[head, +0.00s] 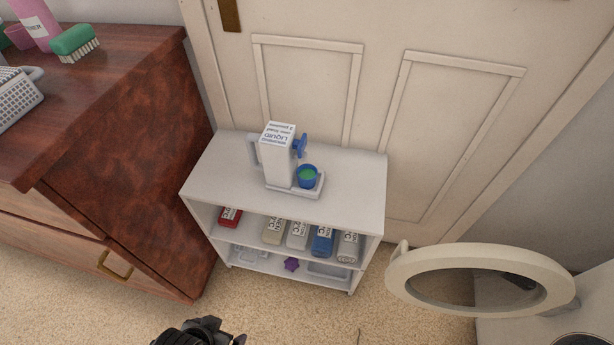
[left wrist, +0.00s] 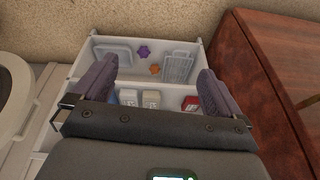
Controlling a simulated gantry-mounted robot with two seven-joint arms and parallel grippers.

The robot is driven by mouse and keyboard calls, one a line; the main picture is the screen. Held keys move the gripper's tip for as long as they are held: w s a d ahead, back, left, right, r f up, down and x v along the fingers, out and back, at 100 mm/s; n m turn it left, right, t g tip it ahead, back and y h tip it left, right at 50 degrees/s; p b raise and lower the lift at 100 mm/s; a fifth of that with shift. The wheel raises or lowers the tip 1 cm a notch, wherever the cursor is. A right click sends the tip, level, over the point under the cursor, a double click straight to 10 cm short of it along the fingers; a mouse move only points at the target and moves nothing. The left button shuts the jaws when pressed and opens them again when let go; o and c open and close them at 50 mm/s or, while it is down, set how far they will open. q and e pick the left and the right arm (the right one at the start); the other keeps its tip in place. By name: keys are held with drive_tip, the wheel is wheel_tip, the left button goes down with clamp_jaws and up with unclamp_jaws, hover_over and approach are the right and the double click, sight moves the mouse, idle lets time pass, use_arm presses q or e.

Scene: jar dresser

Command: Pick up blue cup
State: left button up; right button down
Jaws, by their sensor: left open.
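The blue cup (head: 307,178) holds something green. It stands on the base of a white liquid dispenser (head: 278,155), under its blue spout, on top of a white shelf unit (head: 345,178). My left gripper (head: 208,328) shows only in part at the bottom edge of the head view, in front of and well apart from the shelf unit. In the left wrist view my left gripper (left wrist: 156,82) is open, with nothing between its fingers. That view looks at the shelf unit (left wrist: 100,45) and does not show the cup. My right gripper is not in view.
Several labelled containers, including a red one (head: 230,216) and a blue one (head: 322,241), fill the middle shelf. A purple piece (head: 291,264) lies on the bottom shelf. A wooden dresser (head: 130,190) stands left. A round open door (head: 480,280) juts out right. Carpet lies in front.

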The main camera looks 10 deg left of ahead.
use_arm(q)
drive_tip(key=shift+c, duration=0.3)
drive_tip(key=c, duration=0.7)
drive_tip(key=shift+o, duration=0.2)
